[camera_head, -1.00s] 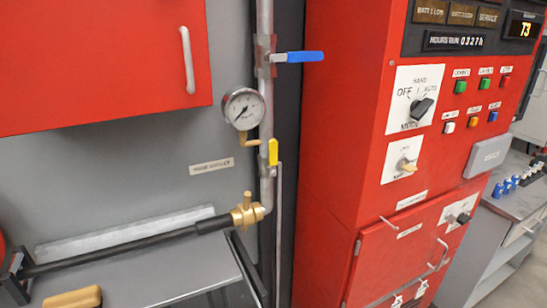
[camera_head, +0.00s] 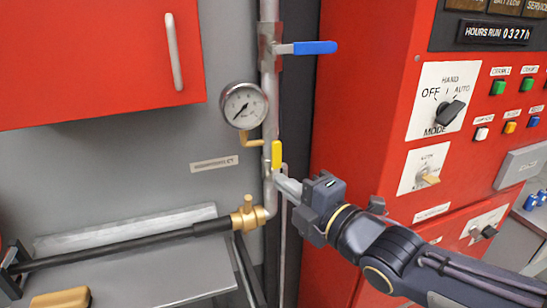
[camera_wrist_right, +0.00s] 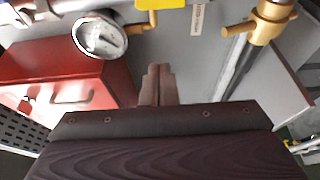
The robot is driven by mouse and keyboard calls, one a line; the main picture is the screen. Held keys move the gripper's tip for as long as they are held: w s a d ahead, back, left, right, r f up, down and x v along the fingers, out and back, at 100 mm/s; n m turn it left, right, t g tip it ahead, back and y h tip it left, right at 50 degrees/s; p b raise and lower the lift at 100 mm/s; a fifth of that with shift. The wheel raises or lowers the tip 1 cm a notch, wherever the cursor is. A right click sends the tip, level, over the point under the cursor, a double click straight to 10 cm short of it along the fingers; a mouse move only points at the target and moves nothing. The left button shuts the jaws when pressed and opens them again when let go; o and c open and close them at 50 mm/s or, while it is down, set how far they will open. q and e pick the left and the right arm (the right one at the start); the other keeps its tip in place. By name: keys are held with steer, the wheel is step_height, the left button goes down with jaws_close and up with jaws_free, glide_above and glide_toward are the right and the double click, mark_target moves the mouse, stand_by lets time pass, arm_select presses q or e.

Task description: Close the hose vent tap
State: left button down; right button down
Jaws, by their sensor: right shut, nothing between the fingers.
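A small tap with a yellow lever (camera_head: 277,155) sits on the grey vertical pipe (camera_head: 270,100) below the gauge. Its lever stands upright, in line with the pipe. The lever also shows at the top of the right wrist view (camera_wrist_right: 160,4). A brass fitting with a small handle (camera_head: 248,213) joins the black hose (camera_head: 120,253) to the pipe lower down; it shows in the right wrist view (camera_wrist_right: 268,20) too. My right gripper (camera_head: 281,182) is shut and empty, its tips just below the yellow lever; contact is unclear. My left gripper is out of view.
A pressure gauge (camera_head: 244,105) stands left of the pipe. A blue lever (camera_head: 314,47) sticks out to the right higher up. The red control cabinet (camera_head: 365,90) is close on the right. A grey bench (camera_head: 185,275) lies below the hose.

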mark_target(273, 160)
steer(key=w+p, duration=0.1)
steer(key=w, duration=0.2)
steer(key=w+a+p, duration=0.1)
steer(key=w+p, duration=0.1)
steer(key=w, duration=0.1)
steer(key=w+a+p, duration=0.1)
steer(key=w, duration=0.2)
steer(key=shift+a+r, duration=0.1)
steer(key=shift+a, duration=0.1)
steer(key=shift+w+d, duration=0.1)
stand_by(0.4)
